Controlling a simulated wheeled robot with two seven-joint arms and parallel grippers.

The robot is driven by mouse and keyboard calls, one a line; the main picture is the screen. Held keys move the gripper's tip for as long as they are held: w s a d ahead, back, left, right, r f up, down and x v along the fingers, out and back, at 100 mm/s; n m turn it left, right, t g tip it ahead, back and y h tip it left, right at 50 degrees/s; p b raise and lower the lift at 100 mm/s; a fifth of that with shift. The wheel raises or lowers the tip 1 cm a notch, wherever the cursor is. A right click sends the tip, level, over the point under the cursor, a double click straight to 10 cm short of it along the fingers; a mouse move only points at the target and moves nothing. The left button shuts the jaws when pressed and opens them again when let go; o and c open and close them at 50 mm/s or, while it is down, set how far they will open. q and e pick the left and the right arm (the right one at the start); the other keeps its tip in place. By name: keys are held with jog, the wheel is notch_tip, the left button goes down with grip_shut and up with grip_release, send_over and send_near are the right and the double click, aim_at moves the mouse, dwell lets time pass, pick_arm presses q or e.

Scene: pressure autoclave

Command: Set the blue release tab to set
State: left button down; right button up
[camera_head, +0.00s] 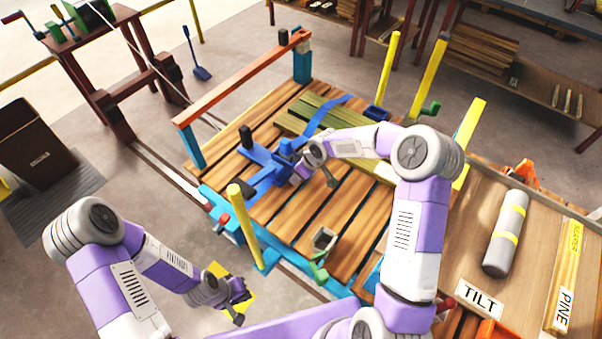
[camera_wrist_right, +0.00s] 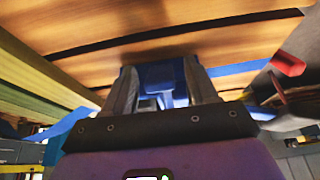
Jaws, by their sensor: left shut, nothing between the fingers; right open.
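A blue mechanism (camera_head: 262,172) with a black knob lies on the slatted wooden deck in the head view. My right gripper (camera_head: 298,176) reaches in at its right side and partly hides it. In the right wrist view my right gripper (camera_wrist_right: 162,92) is open, its two grey fingers apart. A blue block-like part (camera_wrist_right: 160,74) shows between or just beyond the fingers; I cannot tell whether it is the release tab or whether they touch it. The tab's setting is not readable. My left gripper (camera_head: 238,302) is shut and empty, low in front of the deck's near edge.
The wooden deck (camera_head: 330,215) has yellow posts (camera_head: 243,212) and an orange rail (camera_head: 240,80). A small grey cup (camera_head: 323,240) stands near its front edge. A side table at right holds a grey cylinder (camera_head: 506,232) and a TILT sign (camera_head: 479,299).

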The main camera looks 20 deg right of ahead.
jog(key=c, duration=1.1)
jog(key=shift+o, duration=0.2)
jog(key=shift+w+a+r+g+h+p, duration=0.25)
jog(key=shift+r+g+h+p, duration=0.15)
jog(key=shift+p, duration=0.4)
jog(key=shift+w+a+r+g+h+p, duration=0.15)
jog(key=shift+w+a+g+h+p, duration=0.2)
jog(key=shift+g+h+p, duration=0.65)
jog(key=shift+w+a+g+h+p, duration=0.15)
jog(key=shift+w+g+h+p, duration=0.15)
jog(key=shift+g+p, duration=0.4)
jog(key=shift+w+a+g+h, duration=0.2)
jog(key=shift+g+h, duration=0.2)
jog(key=shift+g, duration=0.1)
jog(key=o, duration=1.1)
jog(key=shift+c, duration=0.2)
